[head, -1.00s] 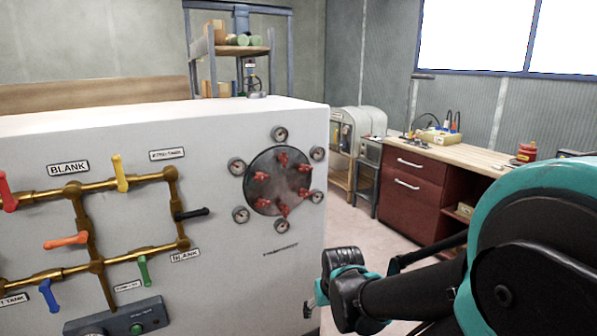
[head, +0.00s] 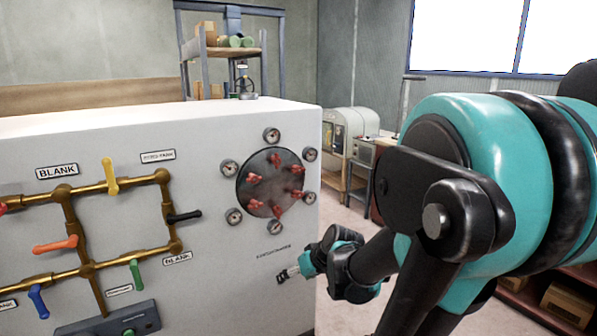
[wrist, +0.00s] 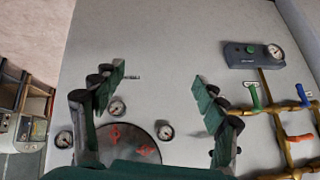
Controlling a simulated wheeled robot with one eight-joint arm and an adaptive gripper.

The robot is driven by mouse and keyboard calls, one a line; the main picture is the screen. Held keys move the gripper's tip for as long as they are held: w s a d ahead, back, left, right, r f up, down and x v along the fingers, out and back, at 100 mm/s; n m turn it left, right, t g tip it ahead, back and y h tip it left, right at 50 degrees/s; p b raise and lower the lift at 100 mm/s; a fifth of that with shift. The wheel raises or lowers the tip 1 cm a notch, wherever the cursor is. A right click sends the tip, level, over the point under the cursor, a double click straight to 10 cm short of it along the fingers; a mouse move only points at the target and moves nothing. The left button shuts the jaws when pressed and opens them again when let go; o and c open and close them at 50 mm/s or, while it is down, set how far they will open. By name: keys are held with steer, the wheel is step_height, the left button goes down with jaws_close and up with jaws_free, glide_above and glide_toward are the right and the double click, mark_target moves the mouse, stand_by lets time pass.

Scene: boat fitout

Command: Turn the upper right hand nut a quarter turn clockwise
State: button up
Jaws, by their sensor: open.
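A round dark plate (head: 262,188) with several red wing nuts around its face is on the white panel in the head view. The upper right-hand nut (head: 298,170) is near the plate's right edge. My gripper (head: 283,275) is below the plate, apart from it, near the panel's lower right. In the wrist view the picture is roughly upside down. My gripper (wrist: 160,88) is open and empty there, its two fingers spread wide. Part of the plate (wrist: 122,158) and two red nuts (wrist: 115,134) show between the fingers. The rest of the plate is hidden behind my gripper's body.
Several round gauges (head: 272,135) ring the plate closely. Brass pipes (head: 120,188) with coloured lever handles are on the panel to the left. A control box (head: 110,322) is below them. The panel's right edge is near the plate, with open floor beyond.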

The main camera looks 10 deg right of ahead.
steer(key=w+d+r+n+t+y, duration=0.1)
steer(key=w+r+t+y, duration=0.15)
steer(key=w+r, duration=0.45)
steer(key=t, duration=0.8)
glide_toward(300, 170)
steer(key=shift+h, duration=0.45)
steer(key=x, duration=1.1)
steer(key=shift+s+a+r, duration=0.15)
steer(key=shift+a+r, duration=0.05)
steer(key=shift+a, duration=0.1)
steer(key=c, duration=1.2)
